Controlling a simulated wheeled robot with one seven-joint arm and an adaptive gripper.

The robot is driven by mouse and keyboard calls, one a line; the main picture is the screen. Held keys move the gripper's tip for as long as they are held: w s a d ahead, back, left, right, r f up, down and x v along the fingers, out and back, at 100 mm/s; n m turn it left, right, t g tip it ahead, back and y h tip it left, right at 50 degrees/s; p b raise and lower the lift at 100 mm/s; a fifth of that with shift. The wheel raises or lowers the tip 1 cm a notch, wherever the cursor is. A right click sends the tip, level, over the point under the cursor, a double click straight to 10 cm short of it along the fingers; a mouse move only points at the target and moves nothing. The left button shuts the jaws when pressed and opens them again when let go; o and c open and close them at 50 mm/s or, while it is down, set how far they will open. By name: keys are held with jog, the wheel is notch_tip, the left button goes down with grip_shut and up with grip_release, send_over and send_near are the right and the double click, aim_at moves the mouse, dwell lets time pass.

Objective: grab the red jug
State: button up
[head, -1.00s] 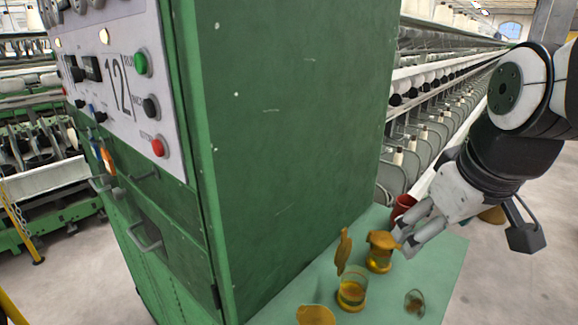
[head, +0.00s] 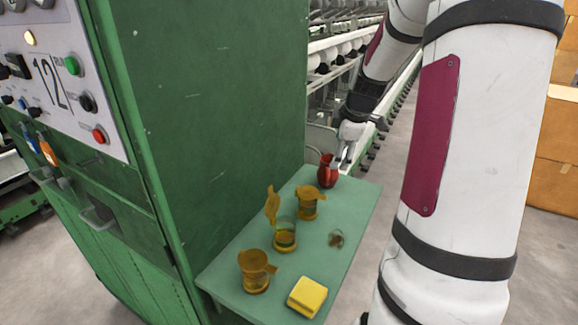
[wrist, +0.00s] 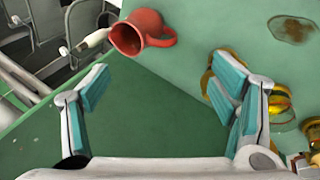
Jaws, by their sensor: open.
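The red jug (head: 327,172) stands upright at the far end of the green table (head: 228,270) in the head view. In the wrist view the jug (wrist: 138,34) shows at the top, left of the middle, with its dark mouth toward the lower left and its handle on the right. My gripper (head: 345,160) is just to the right of and behind the jug in the head view. In the wrist view my gripper (wrist: 158,88) is open and empty, its teal-padded fingers spread wide. The jug lies beyond the fingertips, apart from them.
Amber lidded mugs (head: 309,202) stand nearer on the table, close to the jug. The green cabinet (head: 225,110) walls the left side; spinning frames (head: 340,45) stand behind.

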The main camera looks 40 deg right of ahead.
aim_at(330, 170)
jog(key=x, duration=0.8)
jog(key=shift+w+r, duration=0.1)
jog(key=shift+x, duration=3.1)
jog(key=shift+c, duration=0.6)
jog(key=shift+d, duration=0.1)
grip_shut()
jog(key=shift+r, duration=0.25)
